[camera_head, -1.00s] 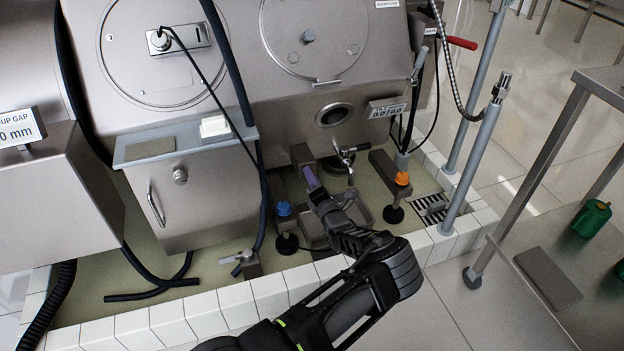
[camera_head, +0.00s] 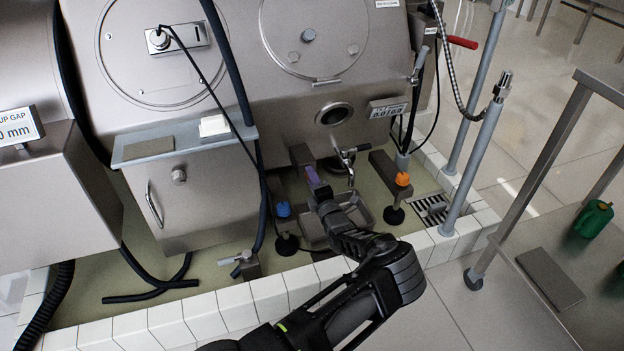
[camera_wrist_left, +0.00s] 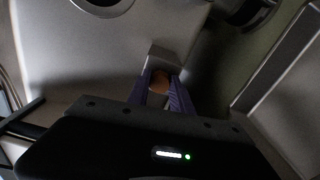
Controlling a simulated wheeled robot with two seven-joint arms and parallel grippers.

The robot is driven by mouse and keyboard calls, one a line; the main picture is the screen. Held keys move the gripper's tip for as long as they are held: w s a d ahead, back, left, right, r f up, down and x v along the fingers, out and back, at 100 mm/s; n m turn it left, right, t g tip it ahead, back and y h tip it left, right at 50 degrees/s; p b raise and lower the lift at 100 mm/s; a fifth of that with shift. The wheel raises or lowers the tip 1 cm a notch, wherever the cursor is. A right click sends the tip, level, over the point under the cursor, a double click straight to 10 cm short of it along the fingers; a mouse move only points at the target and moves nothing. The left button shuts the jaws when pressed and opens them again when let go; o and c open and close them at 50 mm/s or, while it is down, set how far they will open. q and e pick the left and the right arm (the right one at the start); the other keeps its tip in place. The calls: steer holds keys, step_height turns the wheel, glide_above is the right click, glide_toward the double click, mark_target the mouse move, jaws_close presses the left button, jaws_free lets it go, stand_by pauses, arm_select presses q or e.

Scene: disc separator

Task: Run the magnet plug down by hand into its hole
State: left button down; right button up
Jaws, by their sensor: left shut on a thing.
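My left gripper (camera_head: 316,182) reaches in from below to the machine's lower front, its purple fingers at the end of a grey block (camera_head: 301,155). In the left wrist view, the gripper (camera_wrist_left: 161,92) is closed on a small rounded orange-brown piece, which I take to be the magnet plug (camera_wrist_left: 160,78). A light grey block (camera_wrist_left: 164,57) is directly beyond the fingertips. The fingers cover most of the plug, and its hole is hidden, so I cannot tell how deep it sits. My right gripper is in neither view.
A tap (camera_head: 346,155) is close right of the fingers. A shallow tray (camera_head: 362,215) lies beneath the gripper. A white tiled kerb (camera_head: 270,300) runs in front.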

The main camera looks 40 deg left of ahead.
arm_select(q)
steer(key=shift+d+f+m, duration=0.15)
steer(key=shift+f+m, duration=0.05)
steer(key=shift+m, duration=0.7)
steer(key=c, duration=1.4)
jaws_free()
steer(key=shift+c, duration=0.2)
steer(key=o, duration=0.4)
steer(key=shift+r, duration=0.15)
steer(key=shift+p+v, duration=1.5)
steer(key=shift+v, duration=2.3)
steer(key=shift+s, duration=0.1)
steer(key=shift+p+v, duration=0.95)
steer(key=shift+v, duration=1)
